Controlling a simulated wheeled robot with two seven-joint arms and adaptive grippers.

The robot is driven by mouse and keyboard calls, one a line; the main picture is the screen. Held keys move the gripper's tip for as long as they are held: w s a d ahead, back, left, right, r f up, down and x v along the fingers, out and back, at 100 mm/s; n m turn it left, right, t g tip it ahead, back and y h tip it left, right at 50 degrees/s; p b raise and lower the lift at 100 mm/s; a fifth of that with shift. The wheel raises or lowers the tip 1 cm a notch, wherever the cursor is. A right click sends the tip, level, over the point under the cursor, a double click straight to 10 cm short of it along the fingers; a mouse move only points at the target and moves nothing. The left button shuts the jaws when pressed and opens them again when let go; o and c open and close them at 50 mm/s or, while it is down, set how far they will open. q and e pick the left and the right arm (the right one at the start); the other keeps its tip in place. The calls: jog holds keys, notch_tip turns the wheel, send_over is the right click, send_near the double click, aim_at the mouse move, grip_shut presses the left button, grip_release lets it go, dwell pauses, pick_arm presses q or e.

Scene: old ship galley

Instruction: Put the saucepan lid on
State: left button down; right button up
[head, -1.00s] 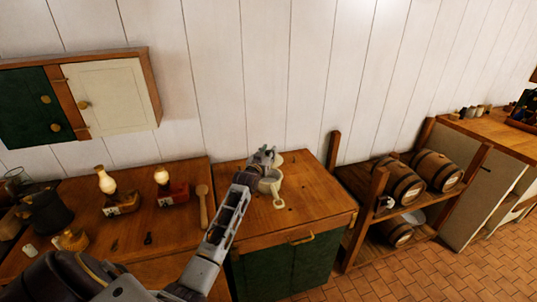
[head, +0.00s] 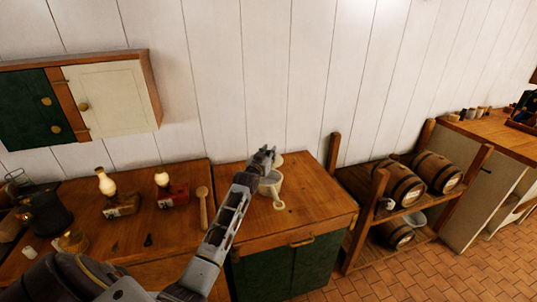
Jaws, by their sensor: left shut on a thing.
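A pale saucepan (head: 275,187) stands on the wooden top of the green cabinet, its handle (head: 279,204) pointing toward the front. My left gripper (head: 268,157) is above the saucepan's far left side, at the end of my arm that reaches in from the lower left. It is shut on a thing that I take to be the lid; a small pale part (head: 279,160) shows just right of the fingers. The gripper and arm hide most of the lid and the left part of the saucepan. I cannot tell whether the lid touches the rim. My right gripper is not in view.
The cabinet top (head: 320,205) right of the saucepan is clear. A barrel rack (head: 375,210) stands further right.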

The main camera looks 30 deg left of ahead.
pick_arm(q)
jog(key=shift+f, duration=0.15)
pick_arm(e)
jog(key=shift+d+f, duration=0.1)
pick_arm(q)
jog(key=shift+f+b, duration=0.95)
jog(key=shift+b, duration=0.1)
jog(key=shift+a+f+b, duration=0.15)
jog(key=shift+f+b, duration=0.55)
jog(key=shift+f, duration=0.1)
jog(key=shift+f+b, duration=0.45)
jog(key=shift+b, duration=0.05)
jog(key=shift+f+b, duration=1.05)
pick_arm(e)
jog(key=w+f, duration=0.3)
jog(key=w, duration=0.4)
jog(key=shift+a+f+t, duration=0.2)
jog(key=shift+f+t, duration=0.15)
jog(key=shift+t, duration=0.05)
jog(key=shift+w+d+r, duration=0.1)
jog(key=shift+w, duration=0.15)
